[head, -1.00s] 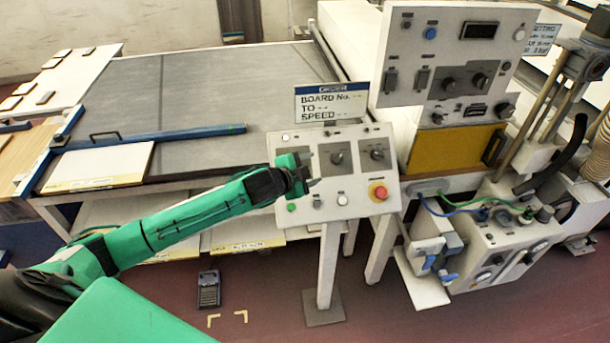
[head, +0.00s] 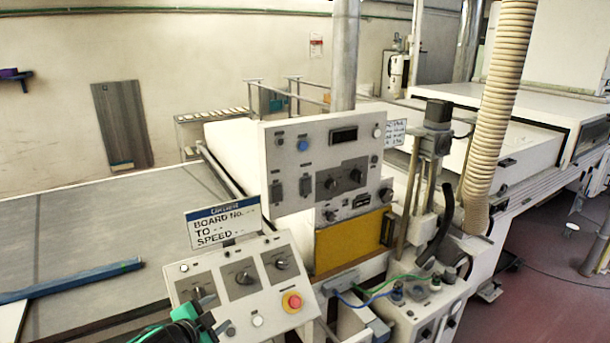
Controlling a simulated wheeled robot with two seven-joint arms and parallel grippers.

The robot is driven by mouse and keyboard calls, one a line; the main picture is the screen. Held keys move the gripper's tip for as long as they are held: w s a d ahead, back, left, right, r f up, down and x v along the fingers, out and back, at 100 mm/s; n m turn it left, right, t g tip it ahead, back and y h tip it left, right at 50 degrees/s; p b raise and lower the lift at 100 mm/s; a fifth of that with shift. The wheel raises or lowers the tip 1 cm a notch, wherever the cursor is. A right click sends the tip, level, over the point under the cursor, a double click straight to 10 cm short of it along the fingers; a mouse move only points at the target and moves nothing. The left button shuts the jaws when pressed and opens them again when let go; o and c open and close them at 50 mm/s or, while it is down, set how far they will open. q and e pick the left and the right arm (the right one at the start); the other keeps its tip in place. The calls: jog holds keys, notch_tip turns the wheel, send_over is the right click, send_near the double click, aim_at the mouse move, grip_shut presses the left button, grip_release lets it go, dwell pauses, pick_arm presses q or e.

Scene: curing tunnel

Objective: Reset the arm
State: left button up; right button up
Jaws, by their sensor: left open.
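My left gripper (head: 207,318) shows at the bottom of the head view, its green and black wrist cut off by the lower edge. It is open, with nothing seen between its fingers. It is in front of the lower left part of the sloped control panel (head: 240,263), which carries knobs, buttons and a red stop button (head: 292,302). Whether the fingers touch the panel I cannot tell. My right gripper is out of view.
A sign (head: 223,222) stands above the panel. A grey conveyor bed (head: 90,235) with a blue bar (head: 75,279) lies to the left. An upright control box (head: 320,160), a ribbed hose (head: 497,110) and a pump unit (head: 425,310) stand to the right. Open floor shows at far right.

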pick_arm(q)
jog(key=s+d+f+n+g+y, duration=0.1)
jog(key=s+d+f+n+g, duration=0.2)
jog(key=s, duration=0.5)
jog(key=s+d+f+n+g, duration=0.1)
jog(key=s+d+f+n, duration=0.1)
jog(key=s+f, duration=0.45)
jog(key=s+a+n+g+y, duration=0.2)
jog(key=s+n+g, duration=0.35)
jog(key=s, duration=1.55)
notch_tip(320, 180, down, 35)
jog(key=b, duration=0.4)
jog(key=s+a+f+g+b, duration=0.1)
jog(key=s+a+f, duration=0.1)
jog(key=s+f, duration=0.7)
jog(key=s+a+f+g+b, duration=0.1)
jog(key=s+f+b, duration=0.1)
jog(key=s+f, duration=0.8)
notch_tip(320, 180, down, 5)
jog(key=shift+a+r, duration=0.15)
jog(key=shift+a, duration=0.2)
